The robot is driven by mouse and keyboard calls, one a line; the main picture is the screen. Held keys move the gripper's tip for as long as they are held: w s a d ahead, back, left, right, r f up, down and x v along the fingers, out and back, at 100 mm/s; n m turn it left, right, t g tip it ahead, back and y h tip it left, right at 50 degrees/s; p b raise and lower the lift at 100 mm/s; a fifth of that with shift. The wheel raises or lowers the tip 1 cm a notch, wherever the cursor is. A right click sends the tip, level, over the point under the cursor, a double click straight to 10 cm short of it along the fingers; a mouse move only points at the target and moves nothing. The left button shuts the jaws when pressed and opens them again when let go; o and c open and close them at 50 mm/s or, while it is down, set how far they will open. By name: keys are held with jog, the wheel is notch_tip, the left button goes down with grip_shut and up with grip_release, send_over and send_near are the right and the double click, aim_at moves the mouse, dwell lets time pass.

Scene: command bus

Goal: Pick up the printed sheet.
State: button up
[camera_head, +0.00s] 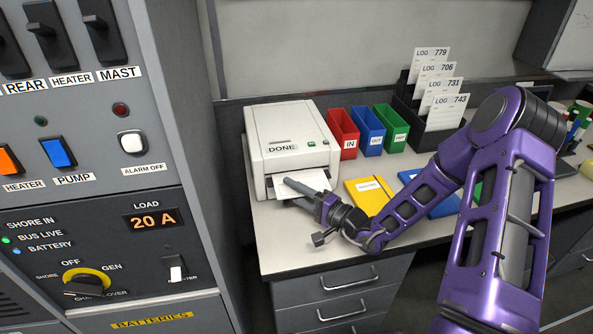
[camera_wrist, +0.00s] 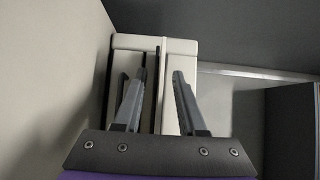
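The printed sheet (camera_head: 291,187) is white and sticks out of the front slot of the white printer (camera_head: 285,133), which is labelled DONE. My gripper (camera_head: 288,190) is at the printer's front, with one grey finger above the sheet and the other lower, near its front edge. In the wrist view, the two fingers of my gripper (camera_wrist: 160,75) stand apart, with the printer (camera_wrist: 185,45) just beyond them. The sheet is hard to make out there, seen nearly edge-on between the fingers. I see no contact with it. The sheet's rear part is hidden inside the printer.
Red (camera_head: 343,134), blue (camera_head: 368,130) and green (camera_head: 391,128) bins stand right of the printer. A yellow folder (camera_head: 367,195) lies on the counter (camera_head: 290,245) near my wrist. A black rack (camera_head: 418,125) holds log cards. A switch panel (camera_head: 95,160) stands close on the left.

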grip_shut()
jog(key=shift+r, duration=0.15)
dwell(0.4)
